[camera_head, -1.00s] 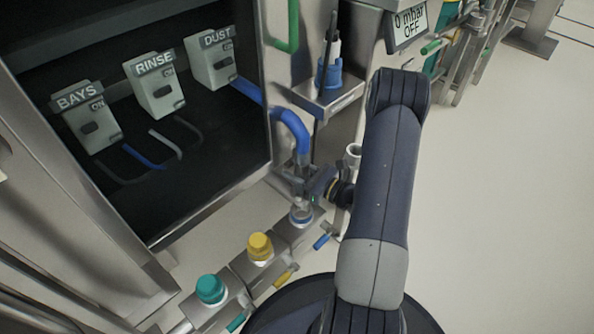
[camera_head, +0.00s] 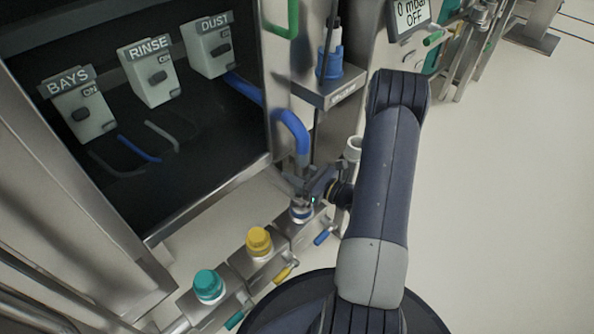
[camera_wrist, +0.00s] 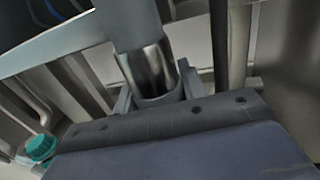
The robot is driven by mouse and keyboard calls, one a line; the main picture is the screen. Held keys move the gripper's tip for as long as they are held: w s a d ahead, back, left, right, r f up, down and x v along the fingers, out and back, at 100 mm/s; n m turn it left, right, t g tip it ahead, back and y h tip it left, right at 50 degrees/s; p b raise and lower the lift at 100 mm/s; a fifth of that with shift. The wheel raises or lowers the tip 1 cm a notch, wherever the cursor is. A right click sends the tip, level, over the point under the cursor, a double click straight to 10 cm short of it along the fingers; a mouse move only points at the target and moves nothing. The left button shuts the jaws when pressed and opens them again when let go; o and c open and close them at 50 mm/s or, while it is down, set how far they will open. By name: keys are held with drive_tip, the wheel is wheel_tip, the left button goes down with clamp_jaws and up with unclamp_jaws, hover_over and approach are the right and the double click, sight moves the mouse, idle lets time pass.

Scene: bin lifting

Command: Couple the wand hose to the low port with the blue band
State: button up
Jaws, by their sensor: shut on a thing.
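The wand hose (camera_head: 291,123) is blue and arches out of the cabinet, bending down to a grey metal end. My gripper (camera_head: 306,186) is shut around that end and holds it roughly upright. The low port with the blue band (camera_head: 301,214) is directly below my gripper, at the far end of the row of ports. Whether the hose end touches the port is hidden by my gripper. In the wrist view the shiny metal hose end (camera_wrist: 150,68) stands between my fingers (camera_wrist: 155,98); the port is hidden there.
Yellow-capped (camera_head: 259,241) and teal-capped (camera_head: 208,284) ports stand nearer along the manifold, with coloured handles beside them. A blue lever (camera_head: 324,237) is right of the blue-banded port. A bracket shelf (camera_head: 330,92) holding a blue-based bottle is above my gripper.

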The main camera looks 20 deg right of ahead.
drive_tip(key=shift+f, duration=0.1)
drive_tip(key=shift+f, duration=2)
idle(0.9)
drive_tip(key=o, duration=1.3)
drive_tip(key=shift+c, duration=0.2)
drive_tip(key=p+v, duration=0.3)
drive_tip(key=v, duration=0.8)
drive_tip(key=shift+w+a, duration=0.1)
